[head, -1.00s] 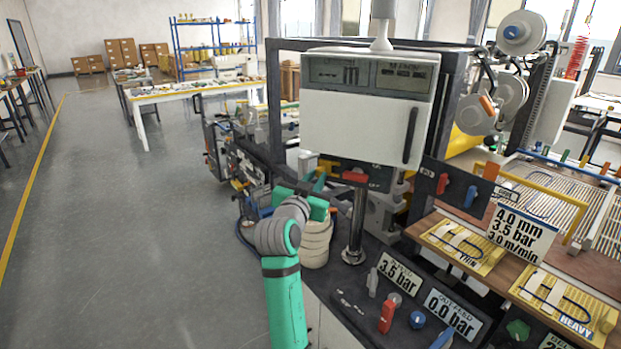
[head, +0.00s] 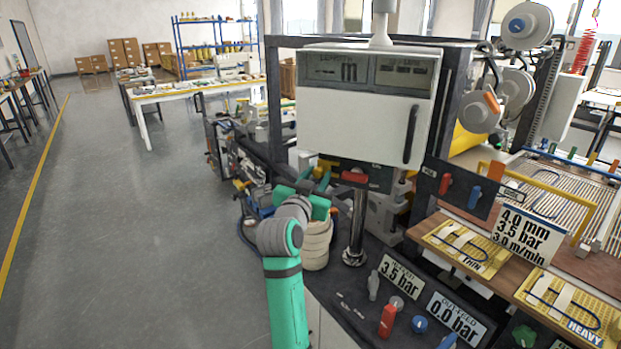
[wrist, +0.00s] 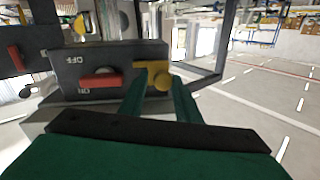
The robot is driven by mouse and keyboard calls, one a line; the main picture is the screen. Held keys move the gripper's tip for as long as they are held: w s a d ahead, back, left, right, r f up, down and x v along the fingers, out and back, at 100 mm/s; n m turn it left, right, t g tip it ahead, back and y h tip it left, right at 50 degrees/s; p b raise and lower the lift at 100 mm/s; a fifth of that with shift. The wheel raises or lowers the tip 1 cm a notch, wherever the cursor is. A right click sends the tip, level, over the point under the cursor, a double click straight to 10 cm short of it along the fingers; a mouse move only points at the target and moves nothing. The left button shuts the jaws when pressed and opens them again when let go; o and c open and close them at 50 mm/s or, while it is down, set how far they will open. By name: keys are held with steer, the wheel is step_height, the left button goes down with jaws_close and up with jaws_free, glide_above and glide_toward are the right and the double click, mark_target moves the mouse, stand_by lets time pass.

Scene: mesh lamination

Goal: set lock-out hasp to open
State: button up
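The lock-out hasp (wrist: 157,73) is a yellow piece with a round knob at the right end of a dark switch box (wrist: 120,62) in the wrist view. The box has a red handle (wrist: 101,80) lying level between the OFF and ON marks. My gripper (wrist: 160,82) has its two green fingers apart, with the knob between or just beyond their tips. I cannot tell whether they touch it. In the head view my gripper (head: 322,186) is left of the box's red handle (head: 355,177), and the hasp is mostly hidden.
A white cabinet (head: 350,125) hangs above the switch box. A steel post (head: 355,225) stands right of my gripper. A dark control panel (head: 350,305) with knobs lies below. Open floor (head: 140,240) is on the left.

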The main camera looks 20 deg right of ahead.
mark_target(314, 174)
steer(key=s+a, duration=0.2)
steer(key=a, duration=0.1)
steer(key=shift+s+a, duration=0.15)
steer(key=shift+a, duration=0.05)
steer(key=d+v, duration=0.1)
steer(key=v, duration=0.6)
steer(key=shift+s, duration=0.4)
